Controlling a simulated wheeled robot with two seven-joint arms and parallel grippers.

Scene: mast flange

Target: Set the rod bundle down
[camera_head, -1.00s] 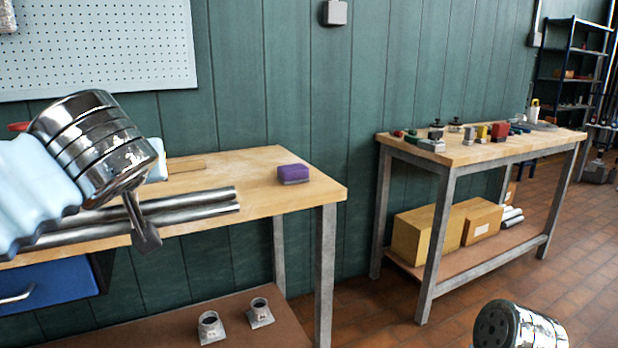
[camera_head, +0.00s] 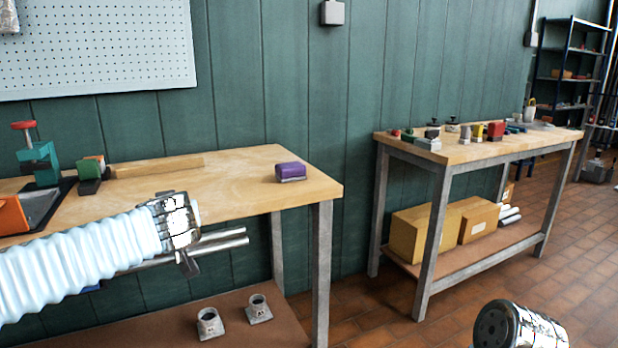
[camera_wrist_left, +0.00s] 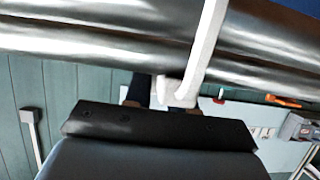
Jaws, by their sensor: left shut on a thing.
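The rod bundle (camera_head: 222,241) is a few long shiny metal rods. In the head view its right end sticks out past my left wrist, in front of the workbench's front edge and above the lower shelf in the picture. My left gripper (camera_head: 188,265) is mostly hidden behind its own wrist. In the left wrist view the rods (camera_wrist_left: 90,38) cross the top of the picture, with a white strap (camera_wrist_left: 207,45) around them. The left gripper (camera_wrist_left: 160,95) is shut on the bundle there.
The near workbench (camera_head: 235,180) carries a purple block (camera_head: 291,172), a wooden strip (camera_head: 157,166), a green vise (camera_head: 40,162) and an orange item (camera_head: 12,215). Two flanged sockets (camera_head: 258,309) stand on its lower shelf (camera_head: 165,325). A second bench (camera_head: 470,150) stands right.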

